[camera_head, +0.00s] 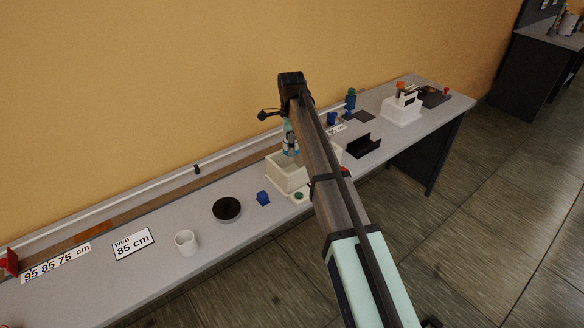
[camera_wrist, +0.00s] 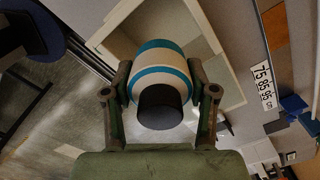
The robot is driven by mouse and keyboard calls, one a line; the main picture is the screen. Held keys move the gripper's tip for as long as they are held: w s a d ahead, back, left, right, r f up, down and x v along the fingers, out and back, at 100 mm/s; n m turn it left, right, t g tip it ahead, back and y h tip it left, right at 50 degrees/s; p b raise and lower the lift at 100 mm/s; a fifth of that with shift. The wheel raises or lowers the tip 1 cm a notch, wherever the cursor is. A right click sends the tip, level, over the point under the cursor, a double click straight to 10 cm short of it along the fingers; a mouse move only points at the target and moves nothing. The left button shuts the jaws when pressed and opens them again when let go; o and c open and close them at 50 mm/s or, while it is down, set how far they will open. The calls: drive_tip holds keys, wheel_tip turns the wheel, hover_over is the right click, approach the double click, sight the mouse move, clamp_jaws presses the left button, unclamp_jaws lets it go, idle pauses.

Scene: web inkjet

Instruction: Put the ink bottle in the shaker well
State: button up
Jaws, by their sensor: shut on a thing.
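The ink bottle (camera_wrist: 160,62) is white with teal bands and a dark cap. My gripper (camera_wrist: 160,85) is shut on it, one finger on each side, with the cap facing the wrist camera. In the head view the bottle (camera_head: 291,147) hangs under the end of my arm, over the cream, open-topped box that looks like the shaker well (camera_head: 283,184). The box's rim also shows behind the bottle in the wrist view (camera_wrist: 233,85). The bottle's lower end and its exact height against the rim are hard to tell. My arm hides part of the box's right side.
A black disc (camera_head: 227,209) and a white cup (camera_head: 186,243) stand to the left. A black holder (camera_head: 364,146) is on the right. The wall is close behind.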

wheel_tip(320, 180, down, 11)
drive_tip(key=shift+f+p, duration=0.15)
drive_tip(key=shift+p, duration=0.8)
drive_tip(key=shift+f, duration=0.2)
drive_tip(key=o, duration=1.3)
wheel_tip(320, 180, up, 12)
drive_tip(key=b, duration=0.3)
drive_tip(key=shift+r, duration=0.2)
